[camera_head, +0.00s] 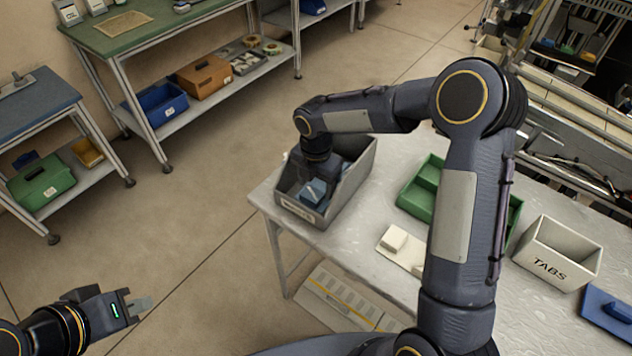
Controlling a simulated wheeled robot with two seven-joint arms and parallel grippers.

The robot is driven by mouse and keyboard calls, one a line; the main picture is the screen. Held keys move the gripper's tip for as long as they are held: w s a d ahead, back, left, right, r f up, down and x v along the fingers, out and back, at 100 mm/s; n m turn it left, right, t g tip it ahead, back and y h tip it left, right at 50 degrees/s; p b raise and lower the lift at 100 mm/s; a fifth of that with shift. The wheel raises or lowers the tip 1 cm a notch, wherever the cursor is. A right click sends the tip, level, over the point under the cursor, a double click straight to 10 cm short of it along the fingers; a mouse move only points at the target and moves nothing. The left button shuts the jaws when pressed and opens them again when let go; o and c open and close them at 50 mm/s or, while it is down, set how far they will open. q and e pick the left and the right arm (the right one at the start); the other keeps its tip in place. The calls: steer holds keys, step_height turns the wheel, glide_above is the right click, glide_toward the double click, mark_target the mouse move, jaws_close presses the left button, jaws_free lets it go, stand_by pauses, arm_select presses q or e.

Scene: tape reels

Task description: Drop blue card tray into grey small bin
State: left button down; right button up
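The grey small bin (352,196) stands at the near left corner of the light table. My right arm arches over the table, and its gripper (320,186) points down inside the bin. A blue piece (314,193), which looks like the blue card tray, shows in the bin right at this gripper. The gripper and bin walls hide much of it. I cannot tell whether the fingers hold it or whether it rests on the bin floor. My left gripper (140,304) is at the lower left over open floor, away from the table. Its finger gap is not clear.
On the table are a green divided tray (418,192), a white block on a pale plate (393,240), a white TABS bin (560,255) and a flat blue item (608,312). Shelving stands at the left and a rack at the upper right. Floor between is clear.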

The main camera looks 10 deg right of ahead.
steer(key=shift+o, duration=0.3)
steer(key=shift+r, duration=0.15)
steer(key=shift+r+p, duration=0.3)
steer(key=shift+r, duration=0.05)
step_height(320, 180, up, 11)
steer(key=s+d+r+m+t, duration=0.1)
steer(key=s+d+r+m, duration=0.3)
steer(key=s+r+m, duration=0.15)
steer(key=s+d+f+m+t+y, duration=0.1)
steer(key=s+m+t+y, duration=0.1)
steer(key=s+m, duration=0.8)
steer(key=s+d+f+m+t+y, duration=0.1)
steer(key=s+m+t, duration=0.1)
steer(key=s+m, duration=0.9)
steer(key=shift+s+d+f+m+t+y, duration=0.3)
steer(key=shift+d+f+m+y, duration=0.1)
steer(key=shift+m, duration=0.35)
